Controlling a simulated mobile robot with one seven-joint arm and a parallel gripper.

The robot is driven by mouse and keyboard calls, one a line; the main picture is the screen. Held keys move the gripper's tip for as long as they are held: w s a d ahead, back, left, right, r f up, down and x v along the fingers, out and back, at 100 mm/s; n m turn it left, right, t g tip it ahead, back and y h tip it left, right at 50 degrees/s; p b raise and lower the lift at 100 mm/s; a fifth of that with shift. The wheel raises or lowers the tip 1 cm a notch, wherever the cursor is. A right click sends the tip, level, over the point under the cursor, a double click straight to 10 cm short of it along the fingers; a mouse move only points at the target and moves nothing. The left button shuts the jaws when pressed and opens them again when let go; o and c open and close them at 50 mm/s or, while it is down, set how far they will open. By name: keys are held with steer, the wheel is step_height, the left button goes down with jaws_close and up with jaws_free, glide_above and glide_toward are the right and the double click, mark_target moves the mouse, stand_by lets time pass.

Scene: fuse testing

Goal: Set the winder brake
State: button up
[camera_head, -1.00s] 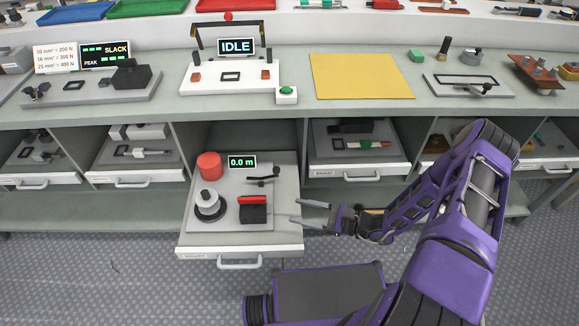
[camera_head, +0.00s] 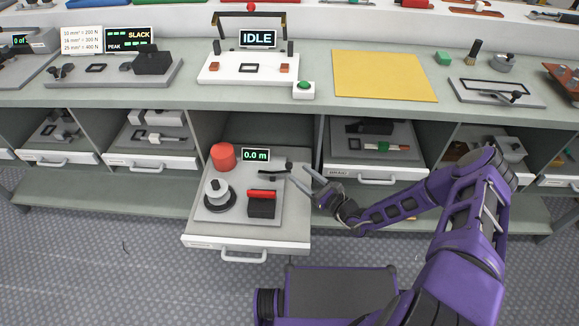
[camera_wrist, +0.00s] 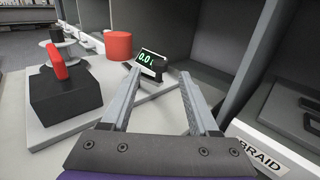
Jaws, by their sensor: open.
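The winder sits on a grey plate (camera_head: 232,214) in a pulled-out drawer (camera_head: 215,240). It has a black block with a red bar on top (camera_head: 262,195), a grey and black spool (camera_head: 217,192), a red cylinder (camera_head: 223,156) and a display reading 0.0 m (camera_head: 255,156). A small dark lever-like part (camera_head: 275,171) lies by the display. My gripper (camera_head: 300,174) is open and empty at the drawer's back right, close to this part. In the wrist view, my gripper (camera_wrist: 158,74) points toward the display (camera_wrist: 150,62); the red bar (camera_wrist: 57,62) stands to the left, apart from the fingers.
The bench (camera_head: 190,97) above carries an IDLE station (camera_head: 250,70), a green button (camera_head: 304,87) and a yellow mat (camera_head: 385,78). A drawer labelled BRAID (camera_head: 362,175) and its divider are close to my gripper's right. Floor before the drawer is clear.

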mark_target(289, 164)
steer(key=x, duration=0.6)
steer(key=shift+a+b, duration=0.1)
steer(key=shift+b, duration=0.25)
steer(key=shift+c, duration=0.3)
jaws_close()
